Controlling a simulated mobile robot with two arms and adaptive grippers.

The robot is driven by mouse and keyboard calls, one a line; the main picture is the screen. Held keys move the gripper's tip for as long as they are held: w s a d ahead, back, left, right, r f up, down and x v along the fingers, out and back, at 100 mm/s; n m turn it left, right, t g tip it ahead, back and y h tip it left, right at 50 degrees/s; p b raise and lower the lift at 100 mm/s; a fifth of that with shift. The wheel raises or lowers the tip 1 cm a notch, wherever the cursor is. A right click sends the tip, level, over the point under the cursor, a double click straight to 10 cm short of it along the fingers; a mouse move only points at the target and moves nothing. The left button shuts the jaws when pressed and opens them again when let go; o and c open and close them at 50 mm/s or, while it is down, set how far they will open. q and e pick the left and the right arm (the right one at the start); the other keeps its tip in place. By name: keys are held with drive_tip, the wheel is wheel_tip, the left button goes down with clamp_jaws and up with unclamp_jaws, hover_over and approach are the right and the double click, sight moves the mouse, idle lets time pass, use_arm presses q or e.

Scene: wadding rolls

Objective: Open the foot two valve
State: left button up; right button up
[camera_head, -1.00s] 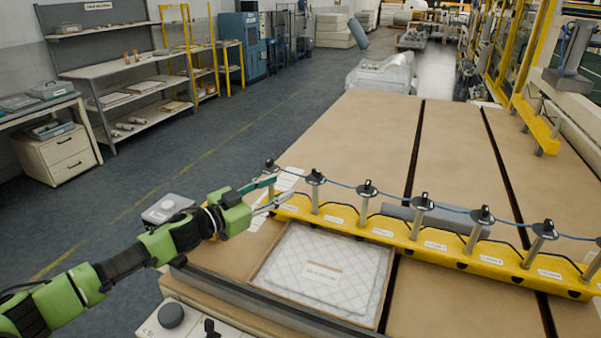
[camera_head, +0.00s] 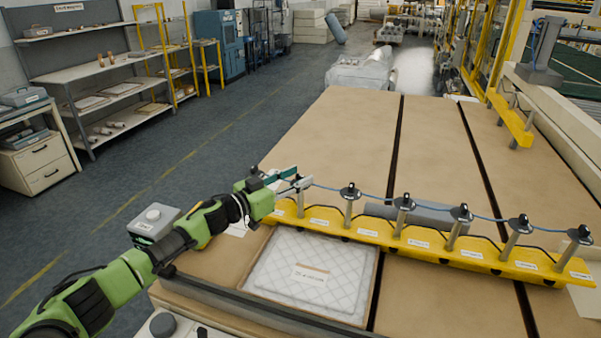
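A yellow rail (camera_head: 430,240) carries a row of upright grey posts with black-topped valves, joined by a blue line. Labels sit along its front, too small to read, so I cannot tell which valve is foot two. My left gripper (camera_head: 304,178) is at the second post (camera_head: 300,204) from the left, with its fingers apart around the height of the valve top. The gripper hides that top, and I cannot tell whether it touches it. The third valve (camera_head: 349,191) stands clear to the right. My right gripper is out of view.
A framed white quilted pad (camera_head: 308,280) lies in front of the rail. A grey box with a round knob (camera_head: 153,222) is left of the tan table (camera_head: 345,130). A grey roll (camera_head: 425,216) lies behind the rail. Shelves stand at the back left.

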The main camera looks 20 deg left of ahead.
use_arm(q)
drive_tip(key=shift+w+d, duration=0.4)
drive_tip(key=shift+w, duration=0.3)
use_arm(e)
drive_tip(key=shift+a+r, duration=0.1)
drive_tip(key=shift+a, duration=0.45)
use_arm(q)
clamp_jaws()
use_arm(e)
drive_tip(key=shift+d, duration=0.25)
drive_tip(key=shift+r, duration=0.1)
